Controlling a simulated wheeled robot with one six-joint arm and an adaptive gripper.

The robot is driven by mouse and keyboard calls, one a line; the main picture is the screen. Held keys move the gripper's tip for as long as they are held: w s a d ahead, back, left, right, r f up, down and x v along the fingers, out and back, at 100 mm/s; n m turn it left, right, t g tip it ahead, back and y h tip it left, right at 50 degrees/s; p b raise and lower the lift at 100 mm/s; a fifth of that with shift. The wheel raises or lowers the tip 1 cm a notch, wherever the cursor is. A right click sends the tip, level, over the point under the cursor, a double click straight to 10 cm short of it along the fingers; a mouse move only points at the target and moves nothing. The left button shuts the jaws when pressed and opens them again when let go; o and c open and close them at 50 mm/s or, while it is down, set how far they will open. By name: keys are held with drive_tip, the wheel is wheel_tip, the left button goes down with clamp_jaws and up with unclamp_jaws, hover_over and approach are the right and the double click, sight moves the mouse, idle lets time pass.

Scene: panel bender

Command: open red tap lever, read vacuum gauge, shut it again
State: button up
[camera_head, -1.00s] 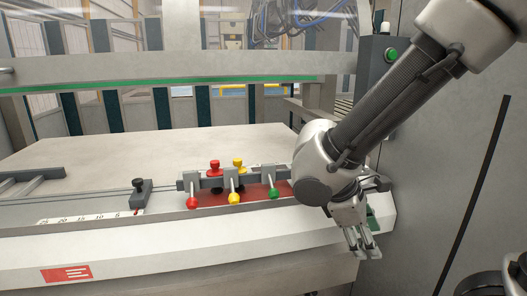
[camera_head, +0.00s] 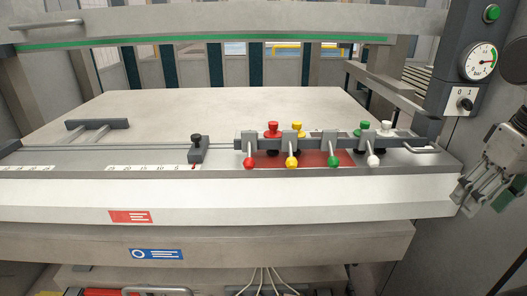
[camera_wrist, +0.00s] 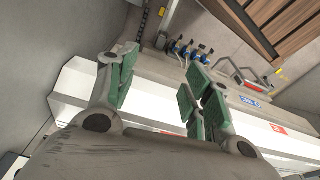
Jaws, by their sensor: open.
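The red tap lever (camera_head: 249,163) has a red ball end and hangs toward the front, leftmost in a row on the machine's ledge. A red knob (camera_head: 272,129) stands behind it. The round gauge (camera_head: 480,62), marked bar, is on the grey post at the right; its needle is too small to read surely. My gripper (camera_head: 482,203) is at the right edge, off the ledge's right end, well apart from the red lever. In the wrist view its green-padded fingers (camera_wrist: 153,98) are spread with nothing between them. The red lever is not distinguishable there.
Yellow (camera_head: 292,162), green (camera_head: 333,161) and white (camera_head: 373,161) levers stand right of the red one, with knobs behind. A rotary switch (camera_head: 465,103) sits below the gauge. A black-knobbed stop (camera_head: 197,148) is left of the levers. Space before the ledge is clear.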

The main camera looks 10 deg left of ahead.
sight(248, 167)
drive_tip(key=w+a+f+n+t+h, duration=0.3)
drive_tip(key=a+n, duration=0.4)
drive_tip(key=w+a+f+n+t+h, duration=0.2)
drive_tip(key=w+a+f+n+h, duration=0.15)
drive_tip(key=a+n, duration=0.35)
drive_tip(key=w+a+f+n+t+h, duration=0.3)
drive_tip(key=a+n, duration=0.3)
drive_tip(key=a, duration=0.2)
drive_tip(key=a+n+t+y, duration=0.2)
drive_tip(key=a+n+y, duration=0.1)
drive_tip(key=a, duration=0.4)
drive_tip(key=s+a+n+t+y, duration=0.1)
drive_tip(key=a+n+t+y, duration=0.2)
drive_tip(key=a, duration=0.5)
drive_tip(key=s+a+r+n+t+y, duration=0.1)
drive_tip(key=a+n+t+y, duration=0.2)
drive_tip(key=a+n+y, duration=0.2)
drive_tip(key=shift+a+r+y, duration=0.1)
drive_tip(key=shift+a+y, duration=0.55)
drive_tip(key=shift+a, duration=0.95)
drive_tip(key=w, duration=0.5)
drive_tip(key=w+a, duration=0.1)
drive_tip(key=w, duration=0.1)
drive_tip(key=shift+w, duration=0.15)
drive_tip(key=shift+r, duration=0.1)
clamp_jaws()
